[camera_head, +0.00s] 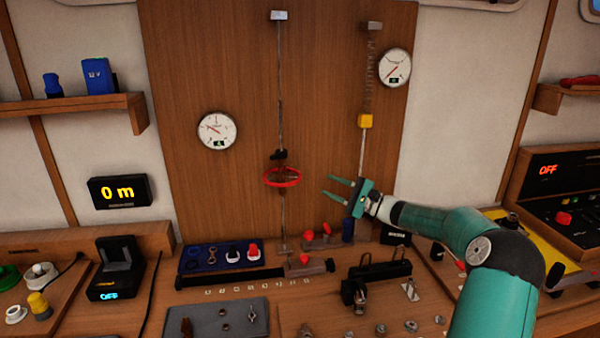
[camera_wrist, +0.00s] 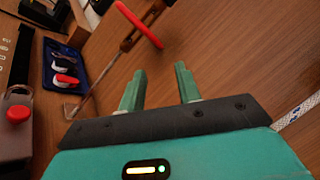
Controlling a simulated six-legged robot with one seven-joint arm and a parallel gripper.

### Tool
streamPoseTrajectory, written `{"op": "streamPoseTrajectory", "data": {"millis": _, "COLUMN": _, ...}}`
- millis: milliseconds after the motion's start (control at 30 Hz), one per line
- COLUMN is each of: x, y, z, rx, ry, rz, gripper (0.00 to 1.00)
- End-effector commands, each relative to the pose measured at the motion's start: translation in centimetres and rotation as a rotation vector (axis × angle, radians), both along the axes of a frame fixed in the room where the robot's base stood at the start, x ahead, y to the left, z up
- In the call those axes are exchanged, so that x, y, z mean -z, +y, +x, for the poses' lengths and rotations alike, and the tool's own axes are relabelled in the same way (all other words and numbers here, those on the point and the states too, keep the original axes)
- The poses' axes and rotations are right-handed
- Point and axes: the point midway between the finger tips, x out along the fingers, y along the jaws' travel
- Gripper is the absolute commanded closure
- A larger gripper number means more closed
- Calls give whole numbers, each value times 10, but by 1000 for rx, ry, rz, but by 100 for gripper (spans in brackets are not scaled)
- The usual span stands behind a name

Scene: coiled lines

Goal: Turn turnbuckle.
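The turnbuckle hangs on a thin vertical line in front of the wooden panel. It has a red ring-shaped handwheel (camera_head: 282,178) around its body. The red handwheel also shows at the top of the wrist view (camera_wrist: 140,22), edge-on, with the line running down to the left. My gripper (camera_head: 338,188) is to the right of the handwheel, apart from it, with its two green fingers pointing left. In the wrist view the fingers (camera_wrist: 158,88) are spread with nothing between them.
Two round gauges (camera_head: 217,131) hang on the panel. The bench below holds a blue tray (camera_head: 213,268), a black bracket (camera_head: 380,275) and small parts. The panel between gripper and handwheel is clear.

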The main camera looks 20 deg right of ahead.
Motion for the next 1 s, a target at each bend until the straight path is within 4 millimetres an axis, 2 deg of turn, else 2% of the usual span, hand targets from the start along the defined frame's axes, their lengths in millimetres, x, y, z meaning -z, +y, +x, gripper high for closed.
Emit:
{"op": "streamPoseTrajectory", "data": {"millis": 500, "x": -21, "y": 68, "z": 68, "rx": -1, "ry": -2, "rz": 0, "gripper": 67}}
{"op": "streamPoseTrajectory", "data": {"millis": 700, "x": -25, "y": 79, "z": 82, "rx": 3, "ry": 0, "rz": 1, "gripper": 67}}
{"op": "streamPoseTrajectory", "data": {"millis": 1000, "x": -26, "y": 81, "z": 84, "rx": 3, "ry": -1, "rz": 0, "gripper": 67}}
